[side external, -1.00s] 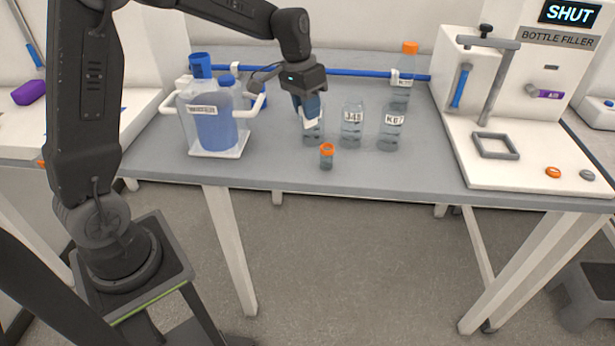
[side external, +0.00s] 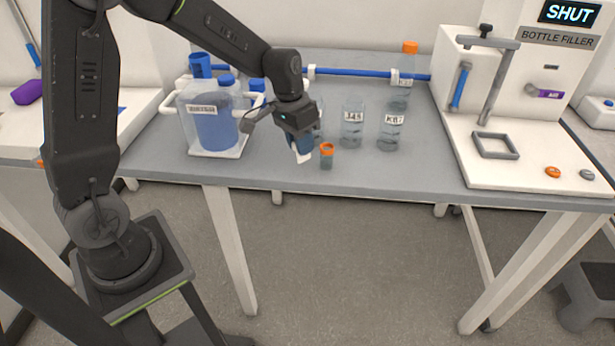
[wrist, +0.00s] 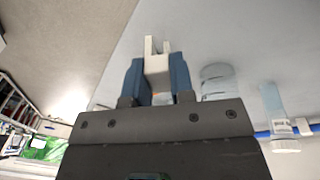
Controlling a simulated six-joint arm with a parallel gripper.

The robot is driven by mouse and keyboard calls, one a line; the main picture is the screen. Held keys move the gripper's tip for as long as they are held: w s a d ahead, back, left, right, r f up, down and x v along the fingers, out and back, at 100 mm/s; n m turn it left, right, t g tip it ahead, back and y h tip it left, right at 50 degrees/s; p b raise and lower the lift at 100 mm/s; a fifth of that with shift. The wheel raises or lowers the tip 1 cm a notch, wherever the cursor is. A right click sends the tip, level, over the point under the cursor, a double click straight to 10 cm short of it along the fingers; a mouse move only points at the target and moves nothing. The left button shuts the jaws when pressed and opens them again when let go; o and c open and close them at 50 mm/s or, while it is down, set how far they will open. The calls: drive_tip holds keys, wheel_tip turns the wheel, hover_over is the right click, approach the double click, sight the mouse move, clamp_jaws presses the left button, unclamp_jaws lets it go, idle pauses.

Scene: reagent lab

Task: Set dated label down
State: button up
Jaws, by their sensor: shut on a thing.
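My gripper (side external: 301,150) is tilted downward above the front part of the grey bench, just left of a small orange-capped vial (side external: 326,160). Its blue fingers, also in the wrist view (wrist: 157,78), are shut on a white forked piece, taken as the dated label (wrist: 157,64). No date can be read on it. In the side view the label (side external: 303,158) shows as a small white patch below the fingers. Whether it touches the bench is unclear.
A clear bottle (side external: 319,118) behind my gripper is partly hidden. Two labelled bottles, (side external: 352,130) and (side external: 390,132), stand to the right. A water jug in a tray (side external: 218,152) stands left. The bench (side external: 425,168) is clear toward the bottle filler (side external: 530,175).

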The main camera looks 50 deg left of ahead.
drive_tip(key=shift+r, duration=0.1)
wheel_tip(320, 180, up, 12)
drive_tip(key=w+a+m, duration=0.4)
drive_tip(key=a, duration=0.5)
drive_tip(key=w+a+m, duration=0.3)
drive_tip(key=a+m, duration=0.2)
drive_tip(key=a, duration=0.3)
drive_tip(key=shift+y, duration=0.4)
drive_tip(key=shift+w+a+f, duration=0.1)
drive_tip(key=shift+a+f, duration=0.1)
drive_tip(key=shift+f, duration=3.65)
drive_tip(key=shift+w+a+f, duration=0.1)
drive_tip(key=shift+a+f, duration=0.05)
drive_tip(key=shift+f, duration=3.7)
drive_tip(key=shift+f, duration=0.2)
drive_tip(key=o, duration=0.9)
